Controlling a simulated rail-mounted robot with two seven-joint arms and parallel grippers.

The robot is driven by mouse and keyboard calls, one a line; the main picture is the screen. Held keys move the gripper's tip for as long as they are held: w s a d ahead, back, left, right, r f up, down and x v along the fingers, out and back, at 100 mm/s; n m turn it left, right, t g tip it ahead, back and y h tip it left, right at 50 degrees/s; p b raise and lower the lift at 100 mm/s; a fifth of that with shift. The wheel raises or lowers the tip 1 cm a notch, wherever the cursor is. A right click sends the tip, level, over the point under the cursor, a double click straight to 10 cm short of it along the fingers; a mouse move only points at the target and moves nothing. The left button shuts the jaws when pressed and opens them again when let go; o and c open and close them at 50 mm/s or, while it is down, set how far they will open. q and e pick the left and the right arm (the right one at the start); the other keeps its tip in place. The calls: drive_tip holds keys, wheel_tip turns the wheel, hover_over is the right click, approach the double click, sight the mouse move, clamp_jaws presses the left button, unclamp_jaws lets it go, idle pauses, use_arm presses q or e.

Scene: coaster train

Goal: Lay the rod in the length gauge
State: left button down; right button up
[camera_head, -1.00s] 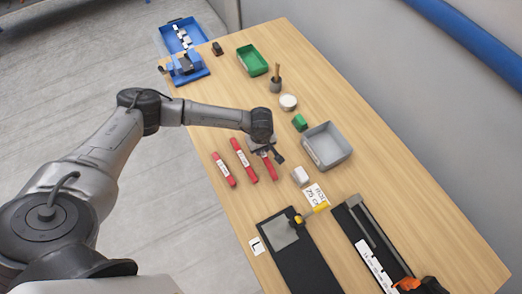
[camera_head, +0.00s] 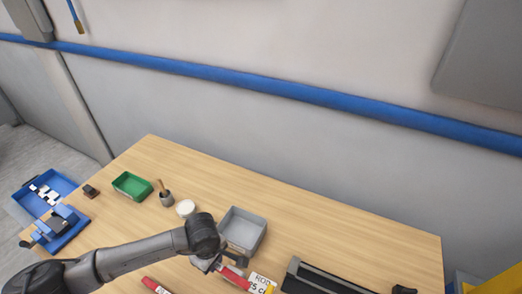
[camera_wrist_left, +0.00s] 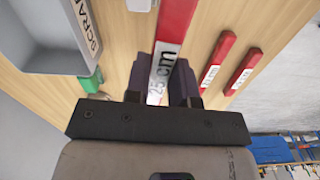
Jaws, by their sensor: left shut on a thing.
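My left gripper (camera_head: 228,267) is shut on a red rod (camera_head: 236,279) with a white label. In the left wrist view the rod (camera_wrist_left: 176,24) runs between the two dark fingers, and its label reads 25 cm. Its far end is cut off there. A dark fixture with a long grey rail (camera_head: 322,278), apparently the length gauge, lies to the right of the gripper at the bottom edge of the head view and is partly cut off. The rod is apart from it. My right gripper is not in view.
A grey tray (camera_head: 262,238) stands just behind the gripper. A printed card (camera_head: 263,282) lies between rod and fixture. Another red rod (camera_head: 154,285) is at left; two rods (camera_wrist_left: 217,62) (camera_wrist_left: 243,70) show in the wrist view. A green bin (camera_head: 132,186) is farther back.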

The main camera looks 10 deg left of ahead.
use_arm(q)
drive_tip(key=m, duration=0.3)
drive_tip(key=shift+s+a+m, duration=0.2)
drive_tip(key=shift+s+m, duration=0.15)
drive_tip(key=shift+m, duration=0.05)
drive_tip(key=s+r+m, duration=0.4)
drive_tip(key=s+m, duration=0.1)
drive_tip(key=m, duration=0.3)
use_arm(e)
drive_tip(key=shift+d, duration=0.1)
use_arm(q)
drive_tip(key=w+a+r+m, duration=0.1)
drive_tip(key=w+r, duration=0.2)
drive_tip(key=r, duration=0.6)
drive_tip(key=w+r, duration=0.2)
drive_tip(key=r, duration=0.6)
drive_tip(key=s+r+p, duration=0.4)
drive_tip(key=r+p, duration=0.5)
drive_tip(key=p, duration=0.2)
drive_tip(key=s+r+p, duration=0.4)
drive_tip(key=r+p, duration=0.5)
drive_tip(key=p, duration=0.2)
drive_tip(key=shift+s+a+r, duration=0.15)
drive_tip(key=shift+s+r, duration=0.05)
drive_tip(key=shift+s, duration=0.05)
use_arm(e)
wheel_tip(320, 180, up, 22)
